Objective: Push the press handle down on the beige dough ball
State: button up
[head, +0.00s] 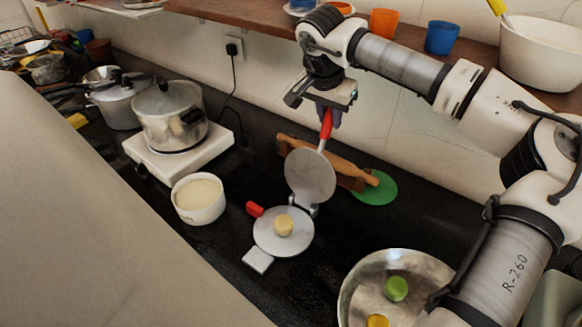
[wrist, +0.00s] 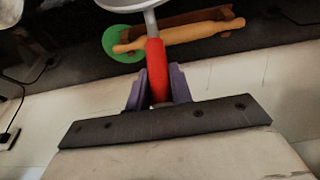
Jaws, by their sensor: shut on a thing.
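The press stands open on the dark counter. Its round silver lower plate (head: 268,243) lies flat, and its upper plate (head: 311,176) is raised on the hinge at the back right. The beige dough ball (head: 284,225) sits on the lower plate, uncovered. The red press handle (head: 326,123) points up from the raised plate. My gripper (head: 328,112) is shut on this handle from above. In the wrist view the purple fingers (wrist: 158,88) sit on both sides of the red handle (wrist: 157,65).
A rolling pin (head: 335,158) and a green disc (head: 376,190) lie behind the press. A white bowl (head: 199,212) stands left of it, near a pot (head: 168,118) on a white cooker. A metal bowl (head: 362,290) with coloured balls is at front right.

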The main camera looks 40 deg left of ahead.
jog(key=shift+s, duration=0.1)
jog(key=shift+s+d+r, duration=0.1)
jog(key=shift+s+r, duration=0.2)
jog(key=shift+s, duration=0.55)
jog(key=shift+s+r, duration=0.25)
jog(key=shift+s, duration=0.55)
jog(key=shift+s+d+r, duration=0.1)
jog(key=shift+s+r, duration=0.05)
jog(key=shift+s, duration=0.75)
jog(key=shift+s+d+r, duration=0.1)
jog(key=shift+s+r, duration=0.05)
jog(key=shift+s, duration=0.75)
jog(key=shift+s, duration=0.1)
jog(key=shift+s+b, duration=0.5)
jog(key=shift+s, duration=1.3)
